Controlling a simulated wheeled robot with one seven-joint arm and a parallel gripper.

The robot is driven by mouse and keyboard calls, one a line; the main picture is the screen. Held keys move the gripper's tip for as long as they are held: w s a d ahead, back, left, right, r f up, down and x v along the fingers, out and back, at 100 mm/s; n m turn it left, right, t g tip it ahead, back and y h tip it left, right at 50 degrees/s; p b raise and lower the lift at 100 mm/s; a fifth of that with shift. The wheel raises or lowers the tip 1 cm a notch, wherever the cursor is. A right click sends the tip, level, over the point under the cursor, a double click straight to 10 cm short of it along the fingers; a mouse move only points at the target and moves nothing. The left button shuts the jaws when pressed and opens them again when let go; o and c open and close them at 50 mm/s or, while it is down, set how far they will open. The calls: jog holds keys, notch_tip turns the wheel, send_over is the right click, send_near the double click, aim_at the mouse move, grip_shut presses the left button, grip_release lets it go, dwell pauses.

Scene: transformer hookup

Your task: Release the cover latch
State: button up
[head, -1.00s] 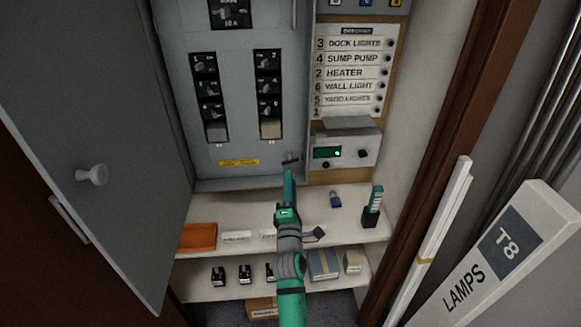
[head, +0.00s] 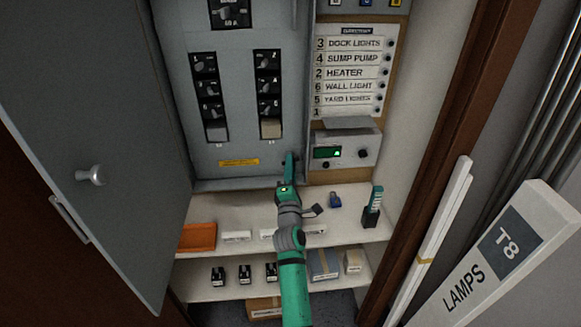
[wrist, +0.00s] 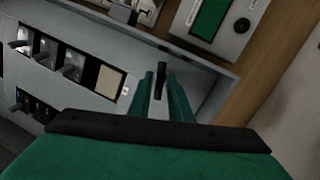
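The cover latch (wrist: 161,80) is a small black lever low on the grey breaker panel cover (head: 200,172). In the wrist view it stands between the two fingers of my gripper (wrist: 162,95), with a narrow gap around it. In the head view my gripper (head: 290,160) reaches the lower right of the cover and hides the latch. The fingers are apart, one on each side of the lever. I cannot see a firm grip on it.
A grey door (head: 90,130) stands open at the left. A small meter box (head: 345,150) is right of the cover. Below, a shelf (head: 225,215) holds an orange box (head: 197,237) and a blue padlock (head: 335,200). A lamp carton (head: 500,260) leans at the right.

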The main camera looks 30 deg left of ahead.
grip_shut()
jog(key=shift+m, duration=0.3)
jog(key=shift+m+h, duration=0.7)
jog(key=shift+m, duration=1.1)
jog(key=shift+o, duration=2.2)
grip_release()
jog(key=v, duration=1.1)
